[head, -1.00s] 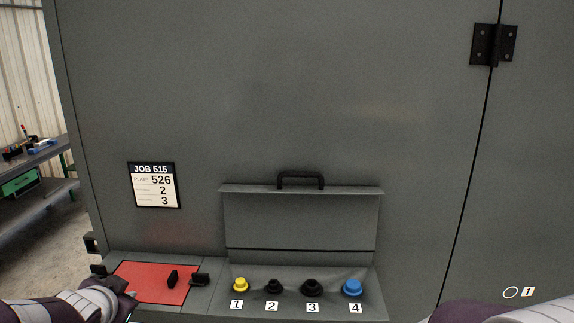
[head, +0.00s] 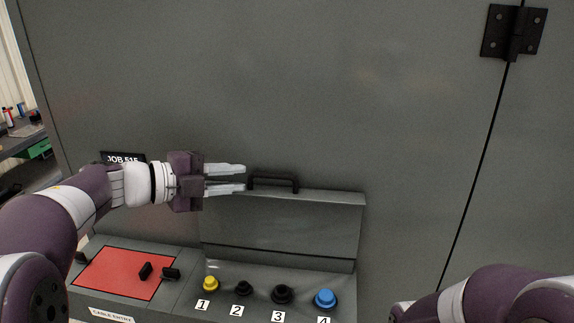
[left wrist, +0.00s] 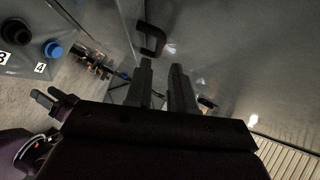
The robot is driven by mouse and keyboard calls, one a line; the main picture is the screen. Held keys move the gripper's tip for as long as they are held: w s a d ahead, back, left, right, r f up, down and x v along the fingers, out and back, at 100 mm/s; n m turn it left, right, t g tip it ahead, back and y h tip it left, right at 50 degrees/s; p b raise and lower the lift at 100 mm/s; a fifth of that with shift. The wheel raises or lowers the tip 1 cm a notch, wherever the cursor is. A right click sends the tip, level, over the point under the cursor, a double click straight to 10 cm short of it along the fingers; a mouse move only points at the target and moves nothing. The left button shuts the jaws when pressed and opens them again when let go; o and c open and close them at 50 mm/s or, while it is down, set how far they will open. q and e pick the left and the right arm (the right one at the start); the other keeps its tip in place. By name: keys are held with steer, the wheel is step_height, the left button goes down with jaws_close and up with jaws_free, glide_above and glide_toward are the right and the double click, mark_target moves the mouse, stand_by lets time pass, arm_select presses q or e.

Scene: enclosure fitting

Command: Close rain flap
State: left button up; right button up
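The grey rain flap (head: 290,225) stands raised against the enclosure, above the row of buttons. Its black handle (head: 273,182) is on the top edge, and the handle also shows in the left wrist view (left wrist: 153,41) just beyond the fingertips. My left gripper (head: 245,178) is level with the handle, just left of its left end. Its two fingers are apart with nothing between them, and they also show in the left wrist view (left wrist: 163,64). My right arm (head: 490,297) shows at the lower right, but its gripper is not clearly seen.
Below the flap are a yellow button (head: 210,284), two black knobs and a blue button (head: 325,299). A red panel (head: 128,272) with black latches lies to the left. A job card (head: 122,158) is partly hidden behind my left arm. A hinge (head: 513,32) is at upper right.

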mark_target(269, 176)
arm_select(q)
steer(key=p+x, duration=0.3)
steer(key=x, duration=0.4)
steer(key=shift+w+d, duration=0.1)
steer(key=shift+d, duration=0.1)
steer(key=shift+w+d+f+p, duration=0.1)
steer(key=shift+d+f+p, duration=0.05)
steer(key=shift+d+p, duration=0.15)
steer(key=shift+s+a, duration=0.25)
steer(key=shift+a, duration=0.1)
steer(key=shift+s+a, duration=0.15)
steer(key=shift+a, duration=0.35)
steer(key=shift+c, duration=0.3)
steer(key=shift+w, duration=0.25)
jaws_close()
steer(key=shift+s, duration=0.1)
arm_select(e)
steer(key=r, duration=0.1)
steer(key=a+r, duration=0.1)
steer(key=r, duration=0.1)
steer(key=s+a+r, duration=0.1)
steer(key=r, duration=0.1)
